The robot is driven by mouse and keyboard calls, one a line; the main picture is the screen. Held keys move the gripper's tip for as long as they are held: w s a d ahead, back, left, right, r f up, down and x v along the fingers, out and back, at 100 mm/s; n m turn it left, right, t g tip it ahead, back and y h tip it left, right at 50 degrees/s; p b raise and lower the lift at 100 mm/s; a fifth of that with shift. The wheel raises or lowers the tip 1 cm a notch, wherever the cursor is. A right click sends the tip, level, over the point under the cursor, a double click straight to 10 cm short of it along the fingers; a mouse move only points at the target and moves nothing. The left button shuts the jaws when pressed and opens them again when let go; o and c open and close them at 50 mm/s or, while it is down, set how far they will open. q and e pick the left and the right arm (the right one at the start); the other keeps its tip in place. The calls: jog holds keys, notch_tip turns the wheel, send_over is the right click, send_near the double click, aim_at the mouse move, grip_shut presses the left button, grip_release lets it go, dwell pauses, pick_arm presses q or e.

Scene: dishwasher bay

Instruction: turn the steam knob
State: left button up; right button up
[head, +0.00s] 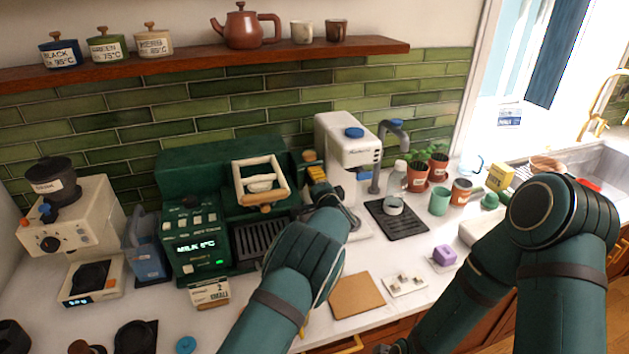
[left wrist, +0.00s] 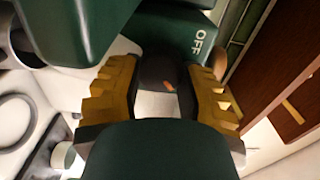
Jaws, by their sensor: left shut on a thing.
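The steam knob (left wrist: 158,72) is dark with a small orange mark. It shows in the left wrist view between my yellow fingers, in front of a green housing (left wrist: 182,35) lettered OFF. My left gripper (left wrist: 158,90) is shut on the knob, with one finger on each side. In the head view the left gripper (head: 317,174) is at the right end of the green coffee machine (head: 180,165), and the knob is hidden behind the fingers. My right arm shows at the right of the head view, but its gripper is not in view.
A white machine (head: 345,140) stands close to the right of my left gripper. A brown board (head: 357,297) lies at the counter front. A wooden shelf (head: 200,65) with pots runs above.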

pick_arm(q)
jog(key=shift+r, duration=0.15)
dwell(0.3)
jog(key=o, duration=1.2)
jog(key=shift+a, duration=0.1)
jog(key=v, duration=1.2)
